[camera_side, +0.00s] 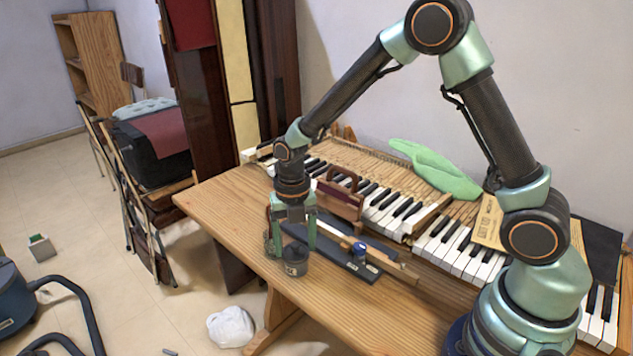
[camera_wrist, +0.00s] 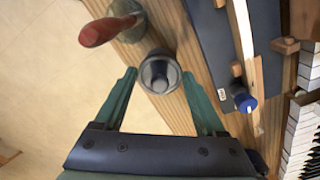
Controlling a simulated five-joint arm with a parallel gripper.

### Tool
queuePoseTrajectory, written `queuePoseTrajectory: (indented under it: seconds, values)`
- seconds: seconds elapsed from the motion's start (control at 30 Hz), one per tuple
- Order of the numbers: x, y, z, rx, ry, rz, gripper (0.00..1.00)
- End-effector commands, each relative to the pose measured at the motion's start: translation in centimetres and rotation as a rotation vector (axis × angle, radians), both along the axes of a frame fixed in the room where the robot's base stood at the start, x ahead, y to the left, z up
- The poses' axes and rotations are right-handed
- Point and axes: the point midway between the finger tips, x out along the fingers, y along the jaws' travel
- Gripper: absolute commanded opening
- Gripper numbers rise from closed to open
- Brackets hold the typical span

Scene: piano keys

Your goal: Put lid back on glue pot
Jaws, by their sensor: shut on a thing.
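My gripper (camera_side: 292,249) points down over the front of the wooden bench, and its green fingers show in the wrist view (camera_wrist: 159,74). It is shut on a dark grey round piece (camera_wrist: 160,70) with a paler rim and a darker middle. In the side view this dark cylinder (camera_side: 295,263), the glue pot or its lid, is between the fingertips. I cannot tell where pot and lid part, or whether they touch. A reddish handle (camera_wrist: 100,32) beside a grey metal round shape (camera_wrist: 126,9) stands close by at the upper left in the wrist view.
A dark flat strip (camera_side: 345,262) and a blue-capped piece (camera_side: 359,250) lie right of the gripper. The piano keyboard (camera_side: 455,250) is behind them. A brown handled block (camera_side: 339,199) stands behind the gripper. The bench front (camera_side: 395,311) is bare.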

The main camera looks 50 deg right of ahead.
Motion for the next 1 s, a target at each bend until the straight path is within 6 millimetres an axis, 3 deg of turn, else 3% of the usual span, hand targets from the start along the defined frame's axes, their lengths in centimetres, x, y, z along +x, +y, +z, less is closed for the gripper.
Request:
queuePoseTrajectory:
  seconds: [0.4, 0.43, 0.5, 1.0]
  values:
    - [0.01, 0.0, -0.02, 0.0, 0.0, 0.0, 0.21]
    - [0.01, -0.01, -0.02, 0.0, 0.0, 0.0, 0.77]
    - [0.01, 0.0, -0.02, 0.0, 0.0, 0.0, 1.0]
    - [0.05, 0.0, 0.49, 0.0, -0.001, 0.0, 1.0]
